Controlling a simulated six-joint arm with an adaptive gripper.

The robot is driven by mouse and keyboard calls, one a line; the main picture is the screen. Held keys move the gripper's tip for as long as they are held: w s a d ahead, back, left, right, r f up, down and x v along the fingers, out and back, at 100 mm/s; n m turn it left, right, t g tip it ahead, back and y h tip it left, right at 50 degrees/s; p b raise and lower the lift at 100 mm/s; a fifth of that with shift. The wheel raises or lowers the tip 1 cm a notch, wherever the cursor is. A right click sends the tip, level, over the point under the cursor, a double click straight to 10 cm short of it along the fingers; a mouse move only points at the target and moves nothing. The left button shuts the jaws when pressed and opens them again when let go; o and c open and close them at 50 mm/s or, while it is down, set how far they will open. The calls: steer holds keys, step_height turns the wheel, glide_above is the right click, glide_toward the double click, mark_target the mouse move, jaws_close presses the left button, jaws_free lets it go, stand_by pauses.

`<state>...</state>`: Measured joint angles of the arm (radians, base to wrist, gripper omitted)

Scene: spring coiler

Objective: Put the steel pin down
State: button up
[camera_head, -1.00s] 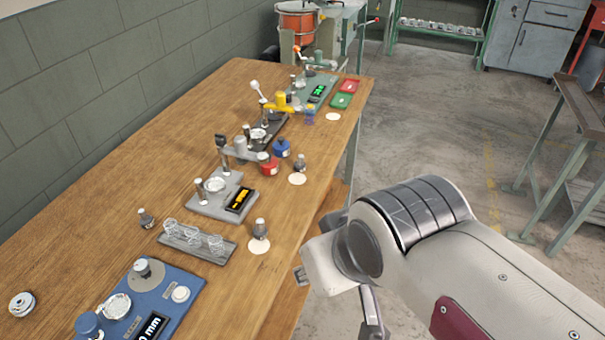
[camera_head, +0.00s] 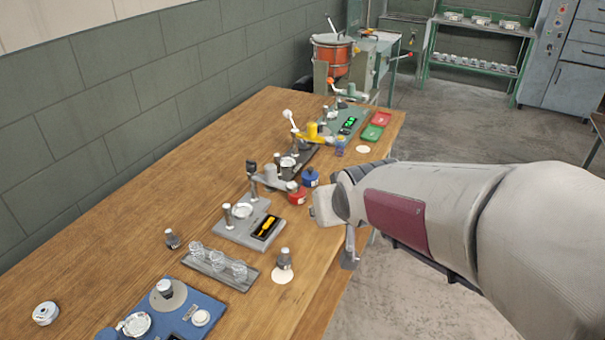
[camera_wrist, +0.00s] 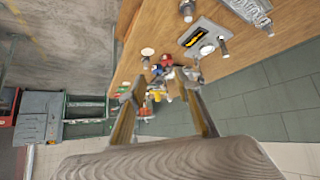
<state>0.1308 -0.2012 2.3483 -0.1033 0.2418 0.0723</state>
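My gripper (camera_head: 347,248) is over the bench's right edge in the head view. In the wrist view its two fingers (camera_wrist: 162,90) stand wide apart, with no pin visible between them. I cannot tell for sure which piece is the steel pin. A similar dark grey piece (camera_head: 172,240) stands further left. A short steel post (camera_head: 228,216) stands on the grey coiler plate (camera_head: 236,236).
The wooden bench (camera_head: 130,245) runs along the wall. It holds a rack of clear cups (camera_head: 216,264), a blue gauge base (camera_head: 195,318), a red pot (camera_head: 297,196), a blue pot (camera_head: 310,178), and red and green trays (camera_head: 372,132) at the far end. The left side is mostly bare.

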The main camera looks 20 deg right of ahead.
steer(key=w+d+f+t, duration=0.1)
steer(key=w+d+f, duration=0.2)
steer(key=w+f, duration=0.2)
steer(key=w+d+f+t, duration=0.2)
steer(key=w+d+f, duration=0.2)
steer(key=w, duration=0.5)
steer(key=w+d+f+m+t, duration=0.1)
steer(key=w+d+f, duration=0.3)
steer(key=w+f, duration=0.2)
steer(key=shift+w+f+t, duration=0.2)
steer(key=shift+f, duration=0.4)
steer(key=shift+w+f+t, duration=0.2)
steer(key=shift+f, duration=0.35)
steer(key=shift+w+d+f, duration=0.2)
steer(key=shift+d+f, duration=0.05)
steer(key=shift+f, duration=0.3)
steer(key=shift+w, duration=0.1)
steer(key=shift+x, duration=1.2)
steer(key=shift+w, duration=0.15)
steer(key=shift+r+x, duration=0.15)
steer(key=shift+x, duration=1.1)
steer(key=shift+r+x, duration=0.15)
steer(key=shift+x, duration=1.05)
steer(key=shift+w+d, duration=0.1)
steer(key=shift+d, duration=0.1)
jaws_close()
